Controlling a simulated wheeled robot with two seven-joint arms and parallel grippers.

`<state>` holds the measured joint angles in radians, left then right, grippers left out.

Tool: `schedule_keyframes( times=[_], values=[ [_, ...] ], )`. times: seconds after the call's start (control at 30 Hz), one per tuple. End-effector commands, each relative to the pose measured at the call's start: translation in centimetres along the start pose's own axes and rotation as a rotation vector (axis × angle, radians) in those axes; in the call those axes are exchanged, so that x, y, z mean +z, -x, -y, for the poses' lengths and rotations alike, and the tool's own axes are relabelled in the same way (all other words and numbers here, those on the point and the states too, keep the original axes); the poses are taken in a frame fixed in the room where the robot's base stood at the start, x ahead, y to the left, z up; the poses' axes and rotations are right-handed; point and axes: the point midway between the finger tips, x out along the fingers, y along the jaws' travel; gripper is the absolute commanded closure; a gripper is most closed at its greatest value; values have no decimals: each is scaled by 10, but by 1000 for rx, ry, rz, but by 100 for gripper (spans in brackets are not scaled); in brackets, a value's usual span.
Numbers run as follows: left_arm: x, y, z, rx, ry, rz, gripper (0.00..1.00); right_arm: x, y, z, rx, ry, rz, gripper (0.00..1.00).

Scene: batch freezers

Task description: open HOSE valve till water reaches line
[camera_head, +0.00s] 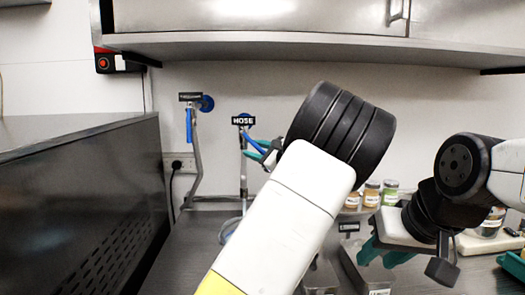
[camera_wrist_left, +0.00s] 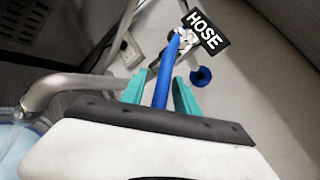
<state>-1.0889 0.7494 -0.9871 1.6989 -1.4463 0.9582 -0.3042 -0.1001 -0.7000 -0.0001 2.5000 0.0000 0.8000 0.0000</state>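The HOSE label (camera_head: 243,119) marks a wall valve with a blue lever (camera_head: 254,144). The lever also shows in the left wrist view (camera_wrist_left: 165,80), with the label (camera_wrist_left: 203,32) above it. My left gripper (camera_head: 266,150) is at the lever; its teal fingers (camera_wrist_left: 160,92) stand on either side of it, seemingly with a small gap. A metal pipe (camera_wrist_left: 62,90) bends down over a pale bluish container (camera_wrist_left: 14,140) at the left edge; the water level and line cannot be made out. My right gripper (camera_head: 384,254) is low at the right, its teal fingers apart and seemingly empty.
A second valve with a blue handle (camera_head: 189,125) is on the wall to the left. A dark metal machine (camera_head: 110,190) fills the left side. Small jars (camera_head: 371,193) stand at the back right. A steel shelf (camera_head: 300,47) hangs above.

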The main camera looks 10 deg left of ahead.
Motion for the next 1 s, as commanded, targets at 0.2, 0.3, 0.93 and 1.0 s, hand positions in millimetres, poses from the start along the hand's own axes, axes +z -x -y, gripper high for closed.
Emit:
schedule_keyframes(
  times=[0.2,0.3,0.93,1.0],
  values=[
    [0,-2,0,0,0,-1,64,0,0,0,0,0,0,64],
    [0,-2,0,0,0,-1,71,0,0,0,0,0,0,64],
    [0,-1,0,0,0,-1,100,0,0,0,0,0,0,64],
    [0,-1,0,0,0,-1,100,0,0,0,0,0,0,64]
  ],
)
